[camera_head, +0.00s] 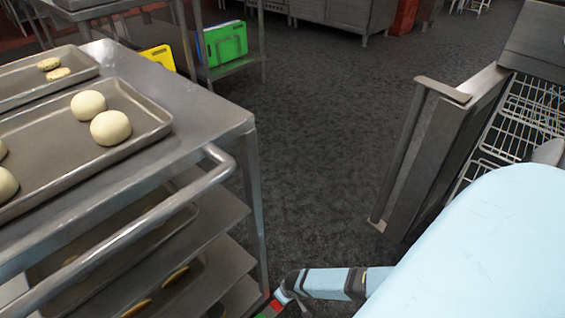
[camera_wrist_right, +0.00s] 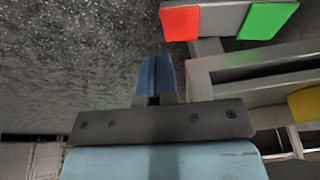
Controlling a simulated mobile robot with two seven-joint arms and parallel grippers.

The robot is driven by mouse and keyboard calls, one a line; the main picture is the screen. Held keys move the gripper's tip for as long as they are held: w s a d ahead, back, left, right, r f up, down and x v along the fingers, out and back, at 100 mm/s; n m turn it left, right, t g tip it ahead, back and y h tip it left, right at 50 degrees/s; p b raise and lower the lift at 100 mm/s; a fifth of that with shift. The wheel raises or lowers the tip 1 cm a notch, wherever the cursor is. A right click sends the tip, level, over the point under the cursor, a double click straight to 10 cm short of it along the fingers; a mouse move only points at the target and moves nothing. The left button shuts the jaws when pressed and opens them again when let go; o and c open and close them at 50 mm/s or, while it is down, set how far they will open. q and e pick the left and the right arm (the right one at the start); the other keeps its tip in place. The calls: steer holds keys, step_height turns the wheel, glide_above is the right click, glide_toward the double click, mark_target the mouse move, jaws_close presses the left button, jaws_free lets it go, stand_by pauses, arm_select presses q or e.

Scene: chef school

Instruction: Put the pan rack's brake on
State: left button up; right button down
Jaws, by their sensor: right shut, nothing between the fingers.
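The pan rack (camera_head: 245,122) is a grey metal rack at the left of the head view, with a push handle and shelves of trays. A small two-coloured pedal shows low at its near right corner: a red part (camera_head: 277,305) and a green part (camera_head: 265,313). In the right wrist view the red pad (camera_wrist_right: 180,22) and green pad (camera_wrist_right: 268,20) are at the top right. My right gripper (camera_head: 287,292) is shut and empty beside the pedal; its blue fingers (camera_wrist_right: 155,62) point toward the left of the red pad, apart from it in the picture. My left gripper is out of view.
Trays with dough balls (camera_head: 110,128) sit on the rack. A dishwasher-like metal unit (camera_head: 430,150) with wire racks stands at the right. Dark floor (camera_head: 310,120) between is clear. Green (camera_head: 225,44) and yellow boards (camera_head: 158,57) stand behind.

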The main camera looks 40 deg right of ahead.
arm_select(q)
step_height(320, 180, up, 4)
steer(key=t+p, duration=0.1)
steer(key=p, duration=0.1)
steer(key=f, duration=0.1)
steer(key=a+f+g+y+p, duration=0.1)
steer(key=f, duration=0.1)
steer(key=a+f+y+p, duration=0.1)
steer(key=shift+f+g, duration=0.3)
arm_select(e)
steer(key=s+d+r, duration=0.2)
steer(key=d+r, duration=0.1)
steer(key=r, duration=0.6)
steer(key=shift+s+d+r, duration=0.15)
steer(key=shift+s+d, duration=0.1)
steer(key=shift+s, duration=0.05)
